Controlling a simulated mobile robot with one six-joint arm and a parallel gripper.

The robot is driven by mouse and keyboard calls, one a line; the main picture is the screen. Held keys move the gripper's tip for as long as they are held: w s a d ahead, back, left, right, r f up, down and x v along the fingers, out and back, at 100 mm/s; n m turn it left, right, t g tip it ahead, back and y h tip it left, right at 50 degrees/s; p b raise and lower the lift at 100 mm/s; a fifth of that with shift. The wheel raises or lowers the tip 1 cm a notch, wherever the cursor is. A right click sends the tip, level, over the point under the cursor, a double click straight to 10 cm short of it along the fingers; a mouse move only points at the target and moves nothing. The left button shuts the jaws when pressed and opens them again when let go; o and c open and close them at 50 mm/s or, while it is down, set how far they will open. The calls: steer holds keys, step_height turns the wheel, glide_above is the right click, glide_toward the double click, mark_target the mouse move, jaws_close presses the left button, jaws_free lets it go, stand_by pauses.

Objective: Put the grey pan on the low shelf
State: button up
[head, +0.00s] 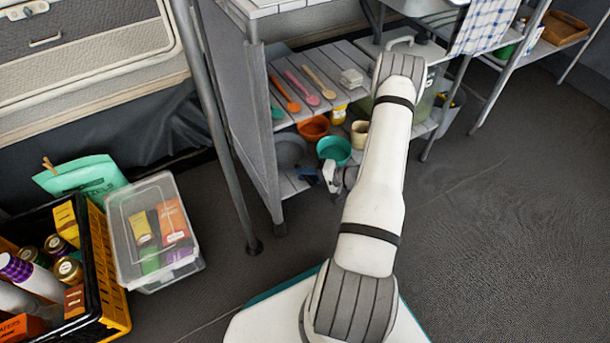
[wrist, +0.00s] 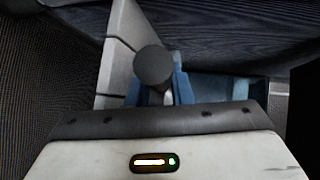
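The grey pan (head: 291,150) is at the left end of the low shelf (head: 290,184), under the upper board, next to the shelf unit's side panel. Whether it rests on the boards or is slightly above them is not clear. My gripper (head: 327,176) is low at the shelf's front edge, just right of the pan and partly hidden by my arm. In the wrist view a dark round end (wrist: 153,66), probably the pan's handle, stands between the blue fingers of my gripper (wrist: 158,88). It hides the gap, so whether the fingers press on it cannot be told.
A teal bowl (head: 334,150), an orange bowl (head: 313,127) and a cream cup (head: 360,134) stand close by on the low shelf. Spoons lie on the board above. A metal leg (head: 222,130), a clear box (head: 156,230) and a black-yellow crate (head: 104,285) are left. Open floor lies right.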

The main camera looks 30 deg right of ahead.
steer(key=o, duration=0.5)
steer(key=shift+c, duration=0.2)
steer(key=shift+r, duration=0.2)
steer(key=p+v, duration=0.5)
steer(key=v, duration=0.6)
steer(key=a+r+n+g, duration=0.3)
steer(key=a+r+g, duration=0.2)
steer(key=a+r, duration=0.3)
steer(key=a+r+n+g, duration=0.3)
steer(key=a+r+g, duration=0.25)
steer(key=r, duration=0.45)
steer(key=s+a+r+n+h, duration=0.1)
steer(key=s+a+r+h, duration=0.4)
steer(key=s+r, duration=0.1)
steer(key=s+a+r+n+t+h, duration=0.1)
steer(key=s+a+r+h, duration=0.3)
steer(key=r, duration=0.5)
steer(key=shift+s+a+r+n+h, duration=0.35)
steer(key=shift+s+n+h, duration=0.2)
steer(key=shift+s, duration=0.65)
